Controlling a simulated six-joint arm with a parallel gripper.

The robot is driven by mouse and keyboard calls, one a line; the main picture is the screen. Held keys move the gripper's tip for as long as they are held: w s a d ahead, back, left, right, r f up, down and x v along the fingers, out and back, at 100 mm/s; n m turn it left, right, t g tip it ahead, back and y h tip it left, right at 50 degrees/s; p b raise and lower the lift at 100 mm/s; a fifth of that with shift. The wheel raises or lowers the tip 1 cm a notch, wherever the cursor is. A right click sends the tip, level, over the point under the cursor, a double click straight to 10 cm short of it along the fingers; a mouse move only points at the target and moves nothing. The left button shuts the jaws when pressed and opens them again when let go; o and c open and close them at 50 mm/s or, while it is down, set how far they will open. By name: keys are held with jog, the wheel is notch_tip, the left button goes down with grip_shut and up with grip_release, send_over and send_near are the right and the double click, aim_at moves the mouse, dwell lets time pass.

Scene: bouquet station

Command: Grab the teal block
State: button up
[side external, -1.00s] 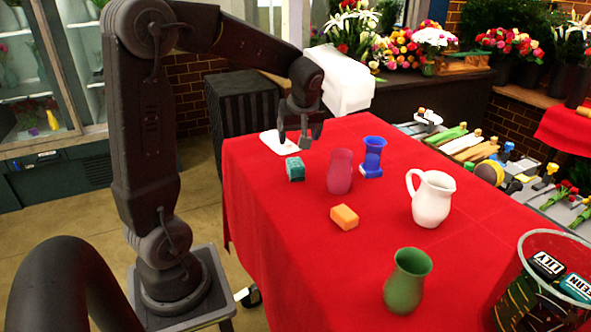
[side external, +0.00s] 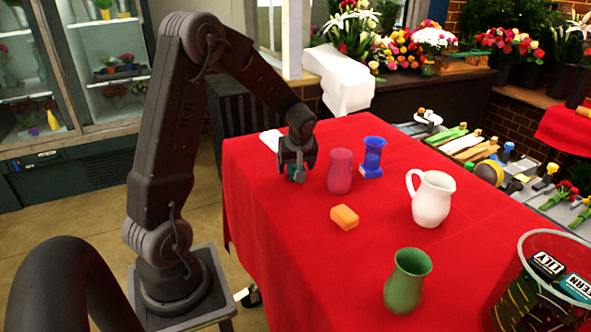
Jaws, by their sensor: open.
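The teal block (side external: 292,168) is on the red table near its left edge, almost wholly hidden behind my gripper; only a sliver of teal shows. My gripper (side external: 296,173) is lowered over it, pointing down, with its fingers at the block. The jaws are open. I cannot tell whether the fingers touch the block or stand on both sides of it.
A pink vase (side external: 340,171) stands close to the right of my gripper, with a blue vase (side external: 372,157) behind it. An orange block (side external: 344,217), a white pitcher (side external: 432,199) and a green vase (side external: 408,281) stand on the red table (side external: 290,245). A white item (side external: 270,140) lies behind my gripper.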

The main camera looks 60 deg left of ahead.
jog(key=c, duration=1)
